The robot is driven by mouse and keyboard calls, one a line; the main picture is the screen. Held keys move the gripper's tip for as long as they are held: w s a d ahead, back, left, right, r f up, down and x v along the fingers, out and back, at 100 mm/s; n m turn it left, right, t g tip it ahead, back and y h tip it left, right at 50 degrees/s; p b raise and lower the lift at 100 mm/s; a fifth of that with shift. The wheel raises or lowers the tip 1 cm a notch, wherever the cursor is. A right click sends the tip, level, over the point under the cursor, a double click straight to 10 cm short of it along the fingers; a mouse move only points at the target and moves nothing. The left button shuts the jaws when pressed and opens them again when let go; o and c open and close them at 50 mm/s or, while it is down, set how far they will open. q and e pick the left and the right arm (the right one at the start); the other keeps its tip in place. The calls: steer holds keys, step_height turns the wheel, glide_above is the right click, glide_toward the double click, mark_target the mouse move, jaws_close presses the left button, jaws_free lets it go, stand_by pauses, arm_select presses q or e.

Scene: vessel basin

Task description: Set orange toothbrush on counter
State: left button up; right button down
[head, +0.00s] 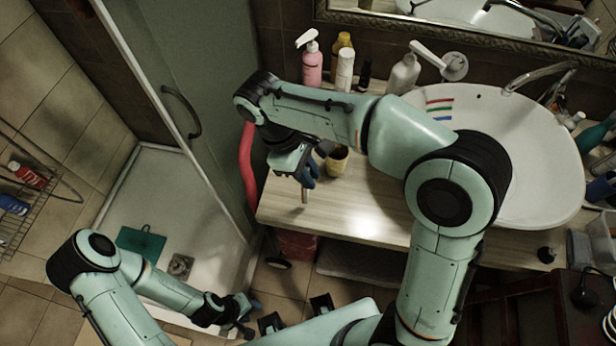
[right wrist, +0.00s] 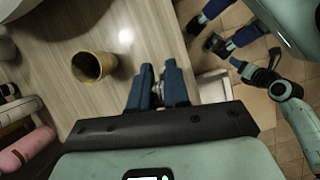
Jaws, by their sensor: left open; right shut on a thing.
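My right gripper (head: 307,180) is over the counter (head: 370,215), near its left end. It is shut on a thin object (head: 304,195), which I take to be the orange toothbrush; only a short piece shows below the fingers. In the right wrist view the blue fingers (right wrist: 161,88) are close together near the counter's edge and hide most of it. Whether it touches the counter I cannot tell. My left gripper (head: 247,308) is low, in front of the counter and away from it, open and with nothing visible in it.
A yellowish cup (head: 338,160) stands on the counter beside my right gripper. The white basin (head: 545,150) has several coloured strips in it. Bottles, including a pink one (head: 312,65), line the back wall. The counter's front middle is bare. A glass shower door (head: 190,90) stands left.

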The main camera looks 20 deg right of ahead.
arm_select(q)
steer(key=shift+s+f, duration=0.15)
steer(key=shift+f, duration=0.05)
arm_select(e)
steer(key=shift+f, duration=0.9)
steer(key=shift+f, duration=0.15)
steer(key=c, duration=1.1)
jaws_free()
arm_select(q)
steer(key=w+r+p, duration=0.1)
steer(key=r, duration=0.1)
steer(key=w+r+p, duration=0.2)
steer(key=shift+w, duration=0.1)
arm_select(e)
steer(key=v, duration=1.2)
